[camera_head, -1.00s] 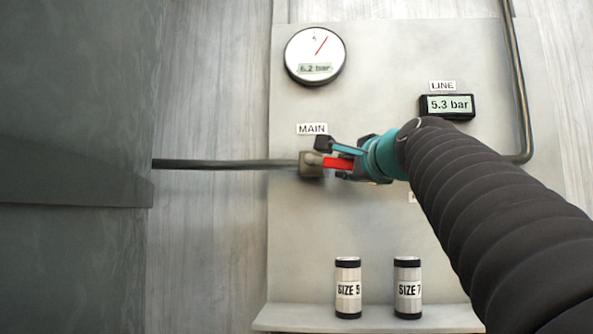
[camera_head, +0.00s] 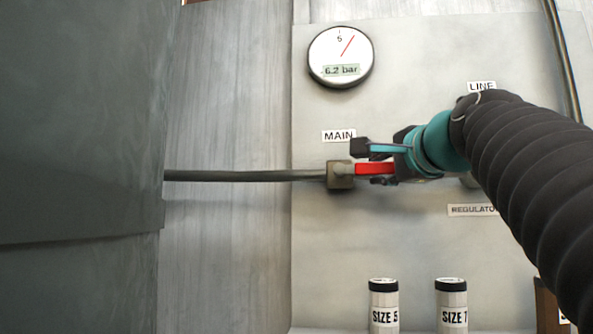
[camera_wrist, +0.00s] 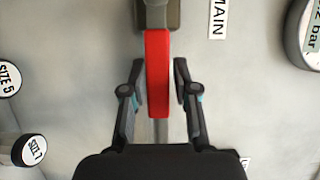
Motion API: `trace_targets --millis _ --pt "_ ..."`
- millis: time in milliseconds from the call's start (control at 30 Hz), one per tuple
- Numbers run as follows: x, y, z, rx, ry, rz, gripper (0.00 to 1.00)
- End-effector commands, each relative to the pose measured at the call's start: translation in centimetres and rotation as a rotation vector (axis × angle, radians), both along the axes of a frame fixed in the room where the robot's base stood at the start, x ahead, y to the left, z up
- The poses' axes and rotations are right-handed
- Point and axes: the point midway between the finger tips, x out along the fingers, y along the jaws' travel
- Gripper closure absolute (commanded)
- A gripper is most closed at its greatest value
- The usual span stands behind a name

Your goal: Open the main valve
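The main valve is a brownish block (camera_head: 340,175) at the end of a dark pipe, under the MAIN label (camera_head: 339,135). Its red lever (camera_head: 374,169) points right, in line with the pipe. In the wrist view the red lever (camera_wrist: 158,75) runs from the valve block (camera_wrist: 158,14) down between my fingers. My gripper (camera_head: 369,164) is at the lever, one finger above and one below. In the wrist view my gripper (camera_wrist: 159,82) is open, with a finger on each side of the lever and narrow gaps showing.
A round gauge (camera_head: 340,57) reads 6.2 bar above the valve. Canisters marked SIZE 5 (camera_head: 384,306) and SIZE 7 (camera_head: 451,306) stand below. A REGULATOR label (camera_head: 472,210) is partly behind my arm. A dark grey panel (camera_head: 80,130) fills the left side.

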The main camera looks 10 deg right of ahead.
Motion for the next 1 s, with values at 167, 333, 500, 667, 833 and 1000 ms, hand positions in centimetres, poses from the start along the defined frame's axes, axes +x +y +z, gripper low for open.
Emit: trace_targets --millis 167,333,500,667,833,1000 --pt "0.0 0.1 0.0 0.002 0.001 0.002 0.52" --pt "0.0 0.1 0.0 0.002 0.002 0.002 0.52" --pt "0.0 0.0 0.7 0.002 0.0 0.002 0.52" --pt "0.0 -0.1 2.5 0.001 -0.001 0.0 0.52" --pt "-0.1 -0.1 4.7 0.001 -0.008 -0.001 0.42" --pt "-0.3 -0.1 6.7 -0.001 -0.014 -0.005 0.27"
